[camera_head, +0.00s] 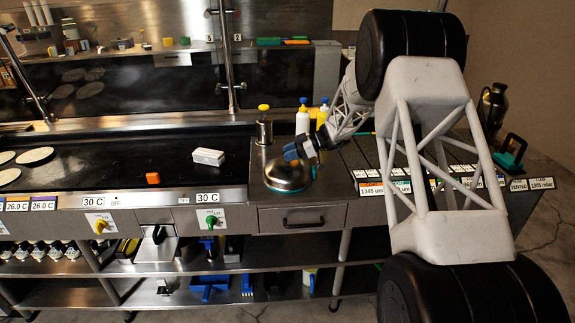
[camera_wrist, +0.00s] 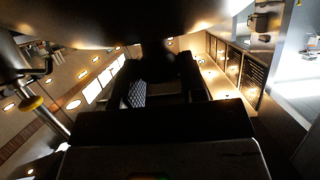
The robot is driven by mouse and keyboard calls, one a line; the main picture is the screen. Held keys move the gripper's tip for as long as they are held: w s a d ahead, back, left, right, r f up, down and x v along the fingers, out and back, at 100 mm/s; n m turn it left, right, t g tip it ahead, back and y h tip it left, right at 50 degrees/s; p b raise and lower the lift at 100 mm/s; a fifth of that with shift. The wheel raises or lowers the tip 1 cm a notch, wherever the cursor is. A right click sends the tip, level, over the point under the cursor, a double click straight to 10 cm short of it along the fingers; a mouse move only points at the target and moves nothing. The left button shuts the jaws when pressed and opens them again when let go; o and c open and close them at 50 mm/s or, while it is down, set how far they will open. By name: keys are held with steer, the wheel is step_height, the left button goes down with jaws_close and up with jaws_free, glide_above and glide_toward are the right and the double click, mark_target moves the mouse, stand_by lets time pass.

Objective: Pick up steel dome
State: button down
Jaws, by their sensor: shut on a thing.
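The steel dome (camera_head: 289,176) is a shiny rounded cover at the counter section right of the griddle, above the drawer. Its handle is hidden by my gripper (camera_head: 301,151), which reaches in from the upper right and is shut on the dome. In the wrist view, the dome's dark curved metal (camera_wrist: 130,22) fills the top of the picture, and my gripper's dark fingers (camera_wrist: 165,75) meet it. I cannot tell whether the dome's rim touches the counter.
A yellow-topped steel canister (camera_head: 264,125) and bottles (camera_head: 302,120) stand close behind the dome. A drawer (camera_head: 302,218) is below.

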steer(key=shift+r, duration=1.7)
steer(key=shift+s+r, duration=0.15)
steer(key=shift+s, duration=0.15)
steer(key=s+d+r, duration=0.1)
steer(key=s, duration=1.4)
steer(key=shift+s+d+r, duration=0.15)
steer(key=shift+d, duration=0.15)
